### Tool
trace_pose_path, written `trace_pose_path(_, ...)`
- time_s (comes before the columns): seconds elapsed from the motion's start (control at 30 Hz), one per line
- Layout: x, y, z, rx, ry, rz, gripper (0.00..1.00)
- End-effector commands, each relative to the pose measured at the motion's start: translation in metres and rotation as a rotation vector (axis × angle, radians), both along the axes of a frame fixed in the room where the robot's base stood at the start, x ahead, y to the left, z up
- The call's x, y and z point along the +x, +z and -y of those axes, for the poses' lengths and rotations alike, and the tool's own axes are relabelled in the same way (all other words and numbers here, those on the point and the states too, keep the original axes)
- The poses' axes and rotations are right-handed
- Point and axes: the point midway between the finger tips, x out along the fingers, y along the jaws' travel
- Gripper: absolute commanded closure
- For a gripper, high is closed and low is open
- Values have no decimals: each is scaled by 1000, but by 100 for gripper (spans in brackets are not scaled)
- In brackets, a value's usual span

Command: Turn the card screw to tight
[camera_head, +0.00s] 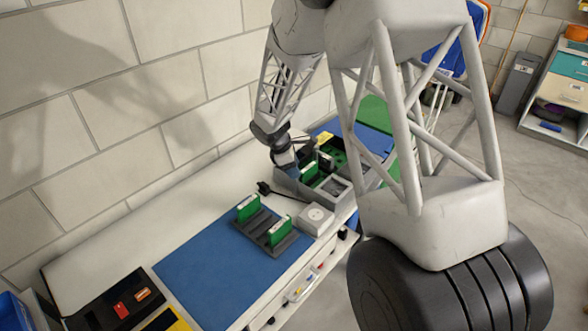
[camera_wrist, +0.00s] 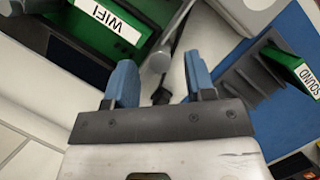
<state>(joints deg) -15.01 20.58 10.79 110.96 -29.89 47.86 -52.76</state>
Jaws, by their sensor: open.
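My gripper (camera_wrist: 160,85) is open, with blue fingertips apart and nothing held between them. In the head view my gripper (camera_head: 284,158) is low over the left side of a grey open case (camera_head: 286,184). A green card labelled WIFI (camera_wrist: 112,22) stands by the case at the upper left of the wrist view. A grey rounded rod (camera_wrist: 157,62), possibly the card screw, shows just beyond the fingertips, between them in the picture. Whether it touches a finger, and how tight it is, I cannot tell. In the head view my arm and gripper hide the screw area.
A dark slotted rack (camera_head: 263,224) holds green cards, one labelled SOUND (camera_wrist: 300,68). A white box (camera_head: 316,219) with a round top stands beside the case. A black cable lies between rack and case. The blue mat (camera_head: 205,275) is clear at front left. A wall (camera_head: 160,85) runs behind.

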Motion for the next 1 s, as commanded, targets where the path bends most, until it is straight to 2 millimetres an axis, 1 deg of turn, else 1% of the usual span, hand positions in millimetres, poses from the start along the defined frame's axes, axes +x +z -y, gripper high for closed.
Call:
trace_pose_path(0.13,0,-6,3,-1,0,0,50)
trace_pose_path(0.4,0,-6,3,0,0,0,50)
trace_pose_path(0.43,0,-6,3,0,0,0,52)
trace_pose_path(0.73,0,-6,3,0,0,0,98)
trace_pose_path(0.77,0,-6,3,0,0,0,100)
trace_pose_path(1.0,0,-6,3,0,-16,0,100)
